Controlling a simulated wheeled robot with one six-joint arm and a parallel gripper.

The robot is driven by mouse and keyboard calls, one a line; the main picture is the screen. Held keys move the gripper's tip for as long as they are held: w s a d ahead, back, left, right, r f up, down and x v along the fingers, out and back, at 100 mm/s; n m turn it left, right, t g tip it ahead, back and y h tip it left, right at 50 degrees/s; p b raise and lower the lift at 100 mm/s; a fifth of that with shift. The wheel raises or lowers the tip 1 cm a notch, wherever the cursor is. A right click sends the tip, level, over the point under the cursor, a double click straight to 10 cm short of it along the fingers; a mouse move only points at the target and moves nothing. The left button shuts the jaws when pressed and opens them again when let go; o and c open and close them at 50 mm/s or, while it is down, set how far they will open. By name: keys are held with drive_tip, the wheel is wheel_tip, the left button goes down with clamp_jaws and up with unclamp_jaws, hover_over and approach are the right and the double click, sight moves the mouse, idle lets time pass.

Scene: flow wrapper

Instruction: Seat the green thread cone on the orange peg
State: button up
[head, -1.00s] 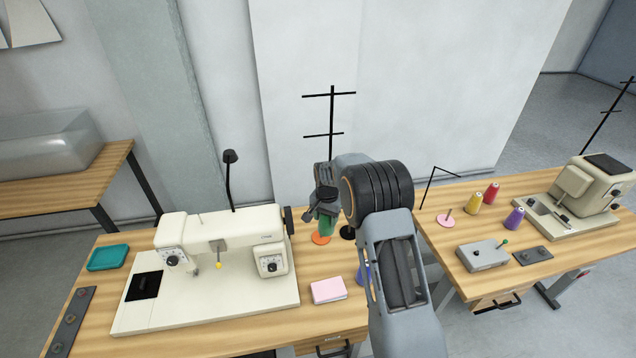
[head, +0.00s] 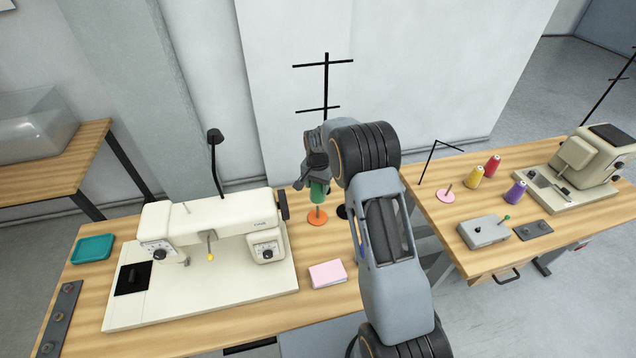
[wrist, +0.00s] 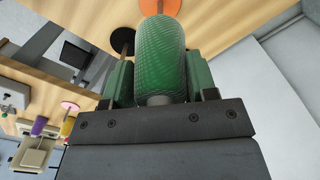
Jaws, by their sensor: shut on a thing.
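My gripper (head: 316,180) is shut on the green thread cone (head: 317,194) and holds it over the table, near its back edge. The cone also shows large between the fingers in the wrist view (wrist: 161,60). The orange peg's disc base (head: 317,218) lies just below the cone in the head view, with a short gap and a thin stem between them. In the wrist view the orange disc (wrist: 152,5) is partly hidden beyond the cone's end. Whether the cone's bore is around the peg tip cannot be told.
A black peg base (head: 342,212) stands close to the right of the orange one. A cream sewing machine (head: 215,235) is to the left, and a pink pad (head: 327,273) in front. A black thread stand (head: 326,85) rises behind.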

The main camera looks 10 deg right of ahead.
sight(318, 198)
drive_tip(key=shift+f+b, duration=1.55)
drive_tip(key=shift+f, duration=1.95)
drive_tip(key=shift+f+b, duration=1.4)
drive_tip(key=shift+f, duration=0.15)
drive_tip(key=o, duration=1.1)
drive_tip(key=shift+c, duration=0.2)
wheel_tip(318, 198, up, 14)
drive_tip(key=b, duration=0.1)
drive_tip(key=shift+b, duration=0.35)
drive_tip(key=shift+f, duration=0.1)
